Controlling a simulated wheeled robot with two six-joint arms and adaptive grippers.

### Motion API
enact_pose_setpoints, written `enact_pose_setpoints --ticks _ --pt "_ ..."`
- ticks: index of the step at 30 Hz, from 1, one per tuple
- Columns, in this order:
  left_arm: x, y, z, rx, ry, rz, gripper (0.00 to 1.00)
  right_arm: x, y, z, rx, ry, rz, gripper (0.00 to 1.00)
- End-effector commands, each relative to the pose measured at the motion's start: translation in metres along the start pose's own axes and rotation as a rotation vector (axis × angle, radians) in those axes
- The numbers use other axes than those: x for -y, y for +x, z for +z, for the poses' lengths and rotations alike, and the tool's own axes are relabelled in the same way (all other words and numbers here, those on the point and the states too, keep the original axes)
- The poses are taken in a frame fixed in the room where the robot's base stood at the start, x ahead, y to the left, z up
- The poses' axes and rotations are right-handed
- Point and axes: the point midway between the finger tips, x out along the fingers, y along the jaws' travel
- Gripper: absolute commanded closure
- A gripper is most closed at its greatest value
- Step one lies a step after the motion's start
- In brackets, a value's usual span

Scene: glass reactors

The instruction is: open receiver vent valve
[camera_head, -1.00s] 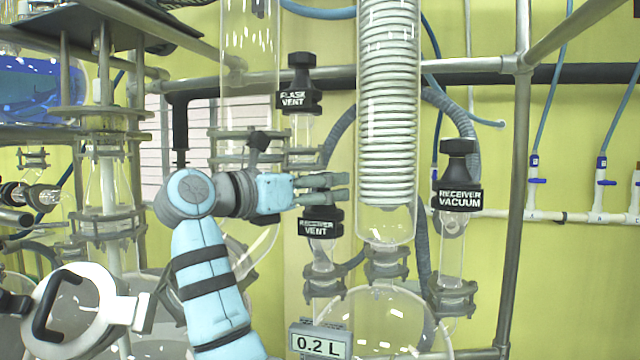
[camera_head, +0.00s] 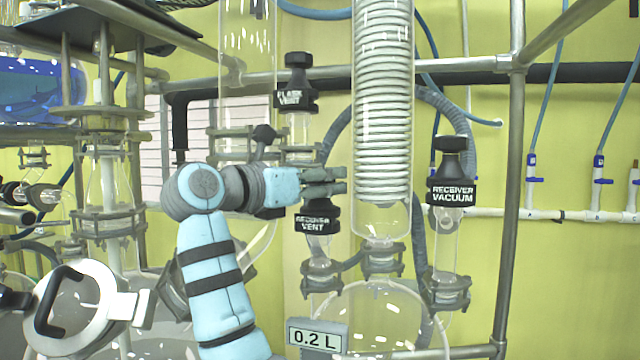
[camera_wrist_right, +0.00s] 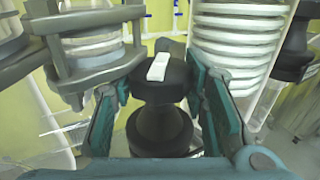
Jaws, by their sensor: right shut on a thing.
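The receiver vent valve (camera_head: 317,220) is a black knob labelled "RECEIVER VENT", upright on a glass neck left of the coiled condenser. My right gripper (camera_head: 330,182) reaches it from the left in the head view, its fingers at the top of the knob. In the right wrist view the black knob (camera_wrist_right: 160,80), with a white bar on top, stands between the two fingers of my right gripper (camera_wrist_right: 158,100). The gripper is shut on the knob. The lower finger contact is partly hidden. My left gripper is not in view.
The flask vent valve (camera_head: 295,90) stands above and behind my right gripper. The coiled condenser (camera_head: 383,110) is close to its right, and the receiver vacuum valve (camera_head: 451,185) is farther right. A "0.2 L" display (camera_head: 317,338) sits below.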

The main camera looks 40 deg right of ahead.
Motion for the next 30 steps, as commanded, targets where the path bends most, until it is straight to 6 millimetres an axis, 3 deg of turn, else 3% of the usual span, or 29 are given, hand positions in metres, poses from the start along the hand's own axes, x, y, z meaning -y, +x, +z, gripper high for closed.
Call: enact_pose_setpoints --ticks 15,30 --pt "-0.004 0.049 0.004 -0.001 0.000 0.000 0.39 0.001 0.000 -0.004 0.005 0.006 0.383 0.88" --pt "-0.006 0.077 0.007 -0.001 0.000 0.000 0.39 0.001 0.001 -0.003 0.002 -0.001 0.784 0.88"
